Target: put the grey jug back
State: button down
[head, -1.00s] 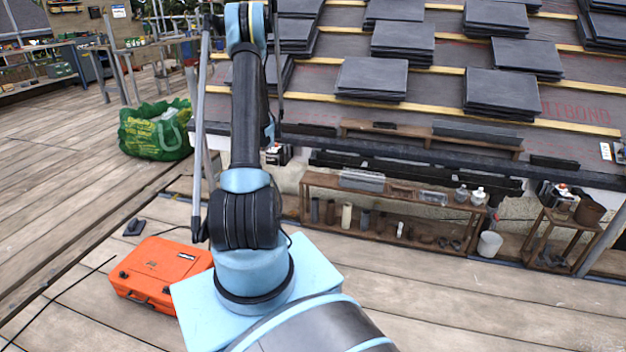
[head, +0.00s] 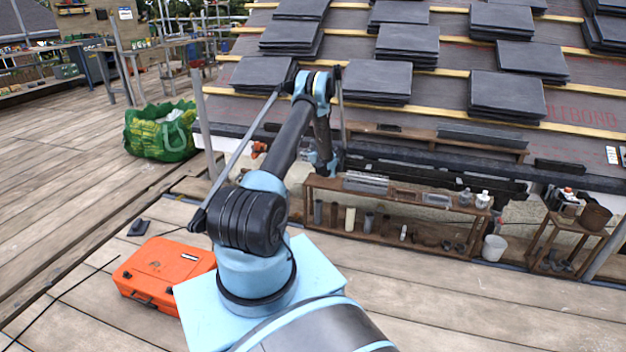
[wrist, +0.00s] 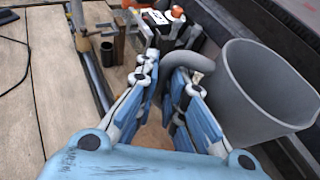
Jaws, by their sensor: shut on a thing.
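The grey jug (wrist: 262,92) fills the right of the wrist view, its open top towards the camera. Its curved handle (wrist: 189,60) reaches in between the fingertips of my gripper (wrist: 164,76). My gripper is shut on the handle, and the jug's body hangs to the right of the fingers. In the head view my arm reaches forward and bends down near the left end of the wooden shelf. The fingers and the jug cannot be made out there.
A wooden shelf (head: 372,233) with several small items stands below the roof edge. A white bucket (head: 493,248) and a small side stand (head: 560,240) are at the right.

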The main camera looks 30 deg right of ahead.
jog(key=shift+f, duration=4.7)
jog(key=c, duration=1.7)
grip_release()
jog(key=shift+f, duration=0.1)
